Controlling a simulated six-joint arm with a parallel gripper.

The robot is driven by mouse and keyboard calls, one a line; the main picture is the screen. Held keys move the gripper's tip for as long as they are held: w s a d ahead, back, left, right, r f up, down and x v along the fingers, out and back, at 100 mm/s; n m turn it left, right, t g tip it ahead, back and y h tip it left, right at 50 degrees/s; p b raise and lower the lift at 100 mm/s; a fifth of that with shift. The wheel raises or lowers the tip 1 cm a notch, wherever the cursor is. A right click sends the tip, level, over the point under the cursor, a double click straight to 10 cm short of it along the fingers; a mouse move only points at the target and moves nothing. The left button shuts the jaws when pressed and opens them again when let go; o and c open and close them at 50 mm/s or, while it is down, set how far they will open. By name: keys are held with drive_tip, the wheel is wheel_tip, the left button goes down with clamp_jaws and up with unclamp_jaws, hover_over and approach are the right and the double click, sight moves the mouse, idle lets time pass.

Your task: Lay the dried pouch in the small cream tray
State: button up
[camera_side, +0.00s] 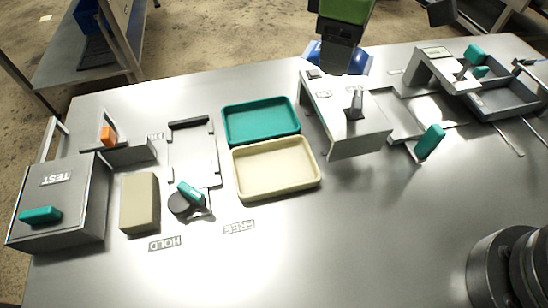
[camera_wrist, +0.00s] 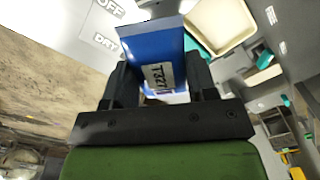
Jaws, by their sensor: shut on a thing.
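My gripper (camera_side: 338,62) is at the top of the side view, beyond the table's back edge or high above it. It is shut on a blue pouch (camera_wrist: 155,45) with a white label reading something like T327. The pouch sticks out past the fingers in the wrist view. In the side view only blue edges of the pouch (camera_side: 363,60) show around my gripper. The small cream tray (camera_side: 277,168) lies empty on the table, in front and to the left of my gripper. It also shows in the wrist view (camera_wrist: 218,25), beyond the pouch and to the right.
An empty teal tray (camera_side: 260,120) sits just behind the cream one. A grey stand (camera_side: 345,115) with a dark lever is to their right. A teal-handled round part (camera_side: 190,200), a beige block (camera_side: 140,203) and a TEST box (camera_side: 62,200) are left. The front middle is clear.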

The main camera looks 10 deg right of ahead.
sight(274, 170)
drive_tip(key=s+a+n, duration=0.6)
drive_tip(key=a+n, duration=0.2)
drive_tip(key=a, duration=0.3)
drive_tip(key=f, duration=1.5)
drive_tip(key=shift+w+d+f, duration=0.2)
drive_tip(key=shift+w+f, duration=0.1)
drive_tip(key=shift+f, duration=0.05)
drive_tip(key=shift+f, duration=0.1)
drive_tip(key=o, duration=0.6)
drive_tip(key=shift+o, duration=0.2)
wheel_tip(274, 170, up, 12)
drive_tip(key=shift+r, duration=0.2)
